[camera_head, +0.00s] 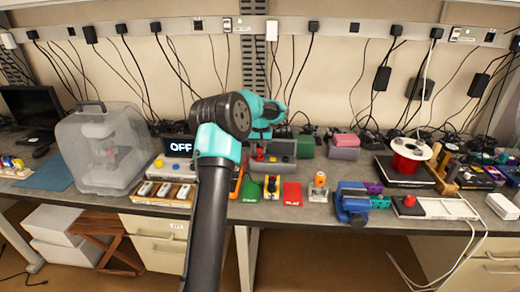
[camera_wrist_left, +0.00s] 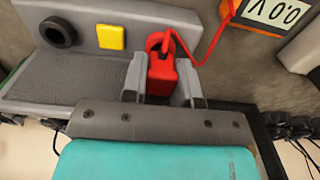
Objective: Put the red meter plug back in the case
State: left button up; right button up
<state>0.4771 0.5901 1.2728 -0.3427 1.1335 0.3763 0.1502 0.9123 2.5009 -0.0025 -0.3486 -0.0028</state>
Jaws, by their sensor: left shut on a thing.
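My left gripper (camera_wrist_left: 161,78) is shut on the red meter plug (camera_wrist_left: 162,72), with one grey finger on each side of it. A red lead runs from the plug up toward the meter (camera_wrist_left: 268,12), which reads 0.0 V. The plug is right by the grey case (camera_wrist_left: 85,80); I cannot tell whether it touches it or sits in a slot. In the head view the case (camera_head: 284,148) lies on the bench beyond my left arm. My gripper's fingers are mostly hidden there by my arm. My right gripper is not in view.
Small red and green mats (camera_head: 292,194) with parts lie in front. A blue vise (camera_head: 352,204) is to the right, and a clear-sided machine (camera_head: 85,150) to the left.

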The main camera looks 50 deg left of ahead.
pick_arm(q)
jog(key=shift+f, duration=0.85)
dwell(2.3)
jog(key=o, duration=0.9)
jog(key=shift+o, duration=0.2)
jog(key=shift+r, duration=0.15)
notch_tip(320, 180, up, 17)
dwell(0.4)
